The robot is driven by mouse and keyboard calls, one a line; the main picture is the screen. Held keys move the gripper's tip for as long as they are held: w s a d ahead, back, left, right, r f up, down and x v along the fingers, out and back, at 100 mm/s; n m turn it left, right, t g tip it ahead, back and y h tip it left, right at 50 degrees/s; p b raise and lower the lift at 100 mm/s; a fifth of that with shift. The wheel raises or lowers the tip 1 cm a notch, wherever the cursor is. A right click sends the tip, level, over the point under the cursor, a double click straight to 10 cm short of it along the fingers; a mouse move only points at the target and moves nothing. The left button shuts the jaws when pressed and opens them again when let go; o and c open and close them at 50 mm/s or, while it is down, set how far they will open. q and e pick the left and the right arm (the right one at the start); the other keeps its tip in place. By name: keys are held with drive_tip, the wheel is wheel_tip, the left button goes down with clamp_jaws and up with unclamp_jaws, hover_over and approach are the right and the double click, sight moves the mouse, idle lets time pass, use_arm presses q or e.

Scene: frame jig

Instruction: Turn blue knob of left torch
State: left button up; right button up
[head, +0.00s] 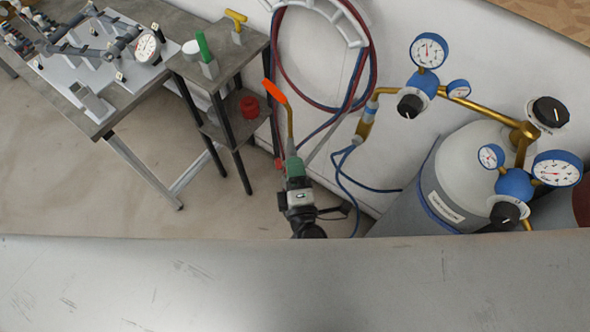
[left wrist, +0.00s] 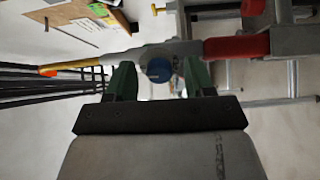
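A torch stands in the middle of the head view, with a brass neck (head: 290,124) and an orange tip. My left gripper (head: 294,167) is at its lower body and hides much of it, including the blue knob. In the left wrist view the torch's grey body (left wrist: 190,48) runs across the picture, with a red part (left wrist: 235,47) to the right. The round blue knob (left wrist: 158,69) lies between the two green fingers of my left gripper (left wrist: 160,66). The fingers are apart, with a gap showing at the right finger; contact at the left finger is unclear. My right gripper is out of view.
Red and blue hoses hang on a wall reel (head: 357,43) behind the torch. A gas cylinder (head: 470,170) with gauges and brass pipes stands at the right. A small shelf stand (head: 250,47) and a metal workbench (head: 135,93) are at the left.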

use_arm(q)
drive_tip(key=s+d+b, duration=0.1)
drive_tip(key=s+b, duration=0.2)
drive_tip(key=s, duration=0.7)
drive_tip(key=shift+s+d, duration=0.3)
drive_tip(key=shift+s, duration=0.05)
drive_tip(key=s+a+f+m+g+h, duration=0.1)
drive_tip(key=a+f+m+g+h, duration=0.1)
drive_tip(key=f+m, duration=0.5)
drive_tip(key=s+a+f+m+g+h, duration=0.2)
drive_tip(key=f+m+h, duration=0.1)
drive_tip(key=f, duration=0.7)
drive_tip(key=s+a+f+m+g+h, duration=0.1)
drive_tip(key=a+f+m+g+h, duration=0.15)
drive_tip(key=f+m, duration=0.5)
drive_tip(key=s+a+f+m+g+y, duration=0.4)
drive_tip(key=s+a+f+g, duration=0.6)
drive_tip(key=s+a+f, duration=0.6)
drive_tip(key=s+a+y, duration=0.1)
drive_tip(key=a, duration=0.2)
drive_tip(key=shift+s+f, duration=0.4)
